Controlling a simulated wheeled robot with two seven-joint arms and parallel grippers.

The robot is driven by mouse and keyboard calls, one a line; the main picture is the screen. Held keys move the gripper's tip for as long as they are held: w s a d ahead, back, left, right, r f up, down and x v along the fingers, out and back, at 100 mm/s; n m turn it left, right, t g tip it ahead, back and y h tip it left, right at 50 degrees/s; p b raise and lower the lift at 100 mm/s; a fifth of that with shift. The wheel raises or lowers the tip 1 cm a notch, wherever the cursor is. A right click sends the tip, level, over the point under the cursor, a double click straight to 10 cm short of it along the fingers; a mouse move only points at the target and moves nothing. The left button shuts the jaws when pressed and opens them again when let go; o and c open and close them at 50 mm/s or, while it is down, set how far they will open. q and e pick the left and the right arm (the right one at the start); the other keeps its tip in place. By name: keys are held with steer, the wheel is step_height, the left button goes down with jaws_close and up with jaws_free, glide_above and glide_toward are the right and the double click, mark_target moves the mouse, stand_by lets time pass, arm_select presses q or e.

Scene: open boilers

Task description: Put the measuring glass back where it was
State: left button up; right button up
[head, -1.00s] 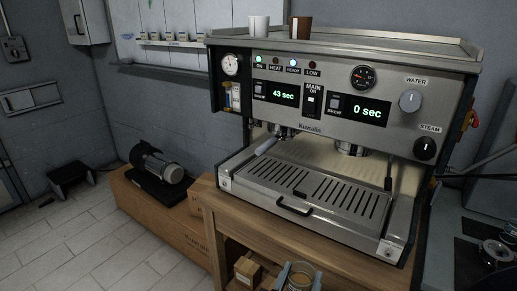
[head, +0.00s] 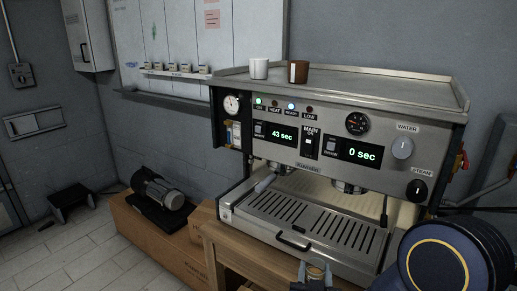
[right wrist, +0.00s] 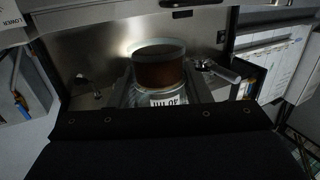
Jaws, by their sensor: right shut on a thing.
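The measuring glass (right wrist: 158,70) is in the middle of the right wrist view, with brown contents and a clear lower part. My right gripper (head: 314,274) is at the bottom of the head view, in front of the machine's wooden stand, and is shut on the glass. Only the top of the glass shows there, small and partly hidden between the fingers. The fingers are hard to make out in the right wrist view. A label with dark print (right wrist: 165,100) shows below the brown contents. My left gripper is not in view.
The coffee machine (head: 330,110) stands on a wooden stand (head: 225,246), with a slotted drip tray (head: 310,222) in front. A white cup (head: 259,68) and a brown cup (head: 299,72) are on top. A motor pump (head: 158,190) sits lower left. My own arm fills the lower right.

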steer(key=d+f+n+y+p, duration=0.2)
steer(key=d+f+y+p, duration=0.1)
steer(key=d+f, duration=0.3)
steer(key=shift+w+d+f, duration=0.35)
steer(key=shift+w+f, duration=0.05)
steer(key=shift+f, duration=0.05)
steer(key=shift+d, duration=0.1)
